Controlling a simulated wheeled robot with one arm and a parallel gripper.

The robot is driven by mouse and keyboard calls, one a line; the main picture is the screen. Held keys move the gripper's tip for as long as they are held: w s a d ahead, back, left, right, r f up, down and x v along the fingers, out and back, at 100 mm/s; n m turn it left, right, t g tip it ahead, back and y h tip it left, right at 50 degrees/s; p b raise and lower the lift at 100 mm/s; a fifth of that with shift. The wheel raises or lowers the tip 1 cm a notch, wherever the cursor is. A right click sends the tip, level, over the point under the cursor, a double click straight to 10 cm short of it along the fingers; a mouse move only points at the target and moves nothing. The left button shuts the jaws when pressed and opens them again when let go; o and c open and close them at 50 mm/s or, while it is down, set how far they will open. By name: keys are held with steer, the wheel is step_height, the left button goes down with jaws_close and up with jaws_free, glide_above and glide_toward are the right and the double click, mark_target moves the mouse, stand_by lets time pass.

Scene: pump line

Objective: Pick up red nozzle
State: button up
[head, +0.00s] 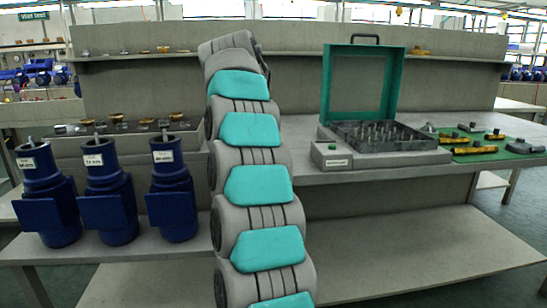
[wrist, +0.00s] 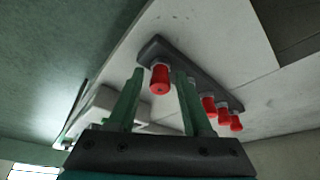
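In the wrist view, one red nozzle (wrist: 160,79) is seated in a dark grey bar-shaped holder (wrist: 187,66), at its near left end. More red nozzles (wrist: 222,115) sit in a row along the same holder to the right. My gripper (wrist: 158,75) is open and empty. Its two green fingers appear on either side of the left nozzle, with a gap visible on both sides. I cannot tell how far the fingertips reach along it. In the head view, my arm shows in the middle; the gripper and red nozzles cannot be made out there.
In the head view, several blue pumps (head: 110,190) stand on the left bench. A grey box with an open green lid (head: 326,85) stands on the right bench, beside a green mat (head: 497,155) with tools. A shelf (head: 130,56) runs behind.

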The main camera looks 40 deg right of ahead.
jaws_close()
steer(key=shift+r, duration=0.1)
stand_by(0.5)
